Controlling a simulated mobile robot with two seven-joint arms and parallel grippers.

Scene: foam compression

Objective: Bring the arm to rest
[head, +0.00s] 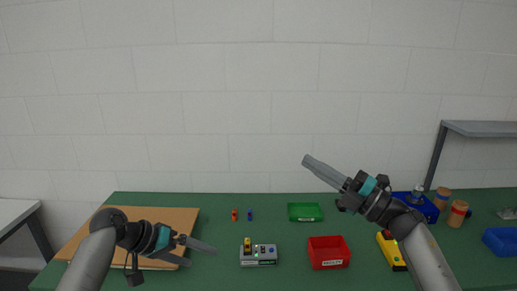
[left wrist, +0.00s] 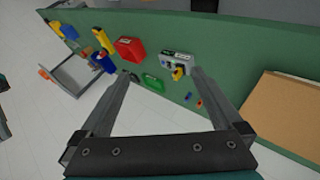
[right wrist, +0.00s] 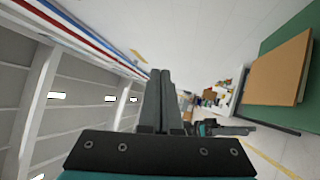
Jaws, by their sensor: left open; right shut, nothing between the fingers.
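My left gripper (head: 202,254) is open and empty, low over the left part of the green table, its fingers in front of the brown board. Its spread fingers also show in the left wrist view (left wrist: 162,78). My right gripper (head: 307,160) is shut and empty. It is raised above the table at the right, pointing up and to the left against the wall. In the right wrist view its two fingers (right wrist: 160,75) lie together with nothing between them.
The green table (head: 215,225) bears a brown board (head: 185,216), a grey device (head: 258,257), a red bin (head: 328,252), a green tray (head: 305,212), a yellow tool (head: 391,251) and a blue bin (head: 428,209). Small red (head: 234,215) and blue (head: 249,214) pieces lie mid-table. A grey shelf (head: 480,129) stands right.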

